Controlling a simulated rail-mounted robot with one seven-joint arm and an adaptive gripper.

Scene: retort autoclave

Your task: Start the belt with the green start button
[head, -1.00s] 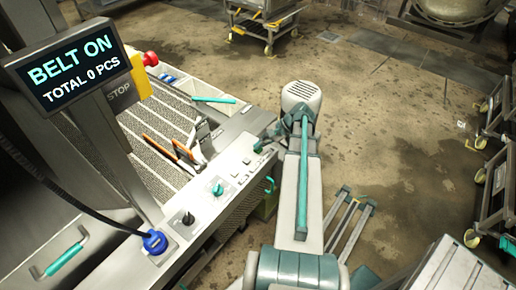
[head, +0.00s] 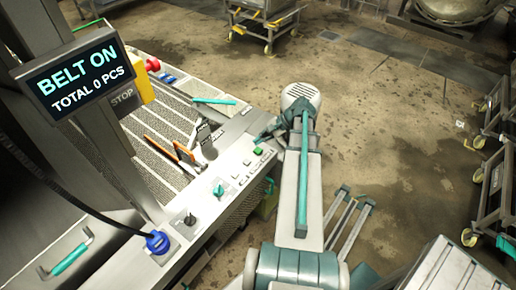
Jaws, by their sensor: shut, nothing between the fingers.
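My gripper (head: 264,135) is dark and small in view, just above and beside the button in the picture. Its fingers are shut and empty. I cannot tell whether they touch the panel. The display (head: 75,75) reads "BELT ON" and "TOTAL 0 PCS". The belt (head: 150,135) lies behind the panel.
A turquoise knob (head: 218,189), a black knob (head: 189,218) and a blue plug (head: 157,242) sit along the panel. A red stop button (head: 152,65) is on a yellow box. Wheeled racks (head: 490,200) stand at right.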

